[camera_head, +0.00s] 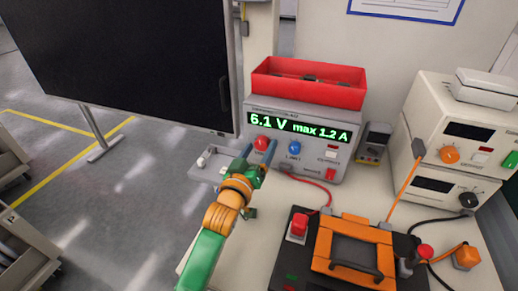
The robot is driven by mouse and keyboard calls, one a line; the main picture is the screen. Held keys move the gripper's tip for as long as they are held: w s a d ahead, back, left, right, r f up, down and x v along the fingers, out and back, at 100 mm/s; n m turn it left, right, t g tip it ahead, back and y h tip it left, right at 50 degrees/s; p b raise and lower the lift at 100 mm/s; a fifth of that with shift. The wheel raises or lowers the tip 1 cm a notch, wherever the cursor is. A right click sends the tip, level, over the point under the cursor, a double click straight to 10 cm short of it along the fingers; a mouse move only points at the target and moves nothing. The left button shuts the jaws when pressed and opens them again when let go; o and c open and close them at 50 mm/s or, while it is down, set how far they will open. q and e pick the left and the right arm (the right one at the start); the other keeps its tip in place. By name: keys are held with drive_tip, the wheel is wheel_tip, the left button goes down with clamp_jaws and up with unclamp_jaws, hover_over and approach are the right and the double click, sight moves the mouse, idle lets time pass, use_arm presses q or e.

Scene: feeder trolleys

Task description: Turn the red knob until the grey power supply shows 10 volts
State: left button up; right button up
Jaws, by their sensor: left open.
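The grey power supply (318,155) stands on the bench with its display (298,127) lit green, reading 6.1 V and max 1.2 A. The red knob (262,143) is at the left of its front panel, below the display. A blue knob (295,147) is to its right. My left gripper (257,152) is open, with its two blue fingers pointing at the panel around the red knob's lower part. I cannot tell whether the fingers touch the knob. My right gripper is not in view.
A red bin (308,82) sits on the power supply. A black and orange case (355,250) with red and orange plugs lies in front. A small meter (373,142) and stacked white instruments (446,140) stand right. Red, orange and black leads cross the bench. A dark screen (130,60) is left.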

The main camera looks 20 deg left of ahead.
use_arm(q)
clamp_jaws()
drive_tip(key=m+p, duration=0.2)
drive_tip(key=shift+r+m, duration=0.15)
drive_tip(key=shift+m, duration=0.25)
drive_tip(key=m+p, duration=0.1)
drive_tip(key=m, duration=0.2)
drive_tip(key=shift+m, duration=0.3)
drive_tip(key=m+p, duration=0.1)
drive_tip(key=m, duration=0.2)
drive_tip(key=shift+m, duration=0.3)
drive_tip(key=shift+m+p, duration=0.55)
drive_tip(key=shift+m, duration=1.25)
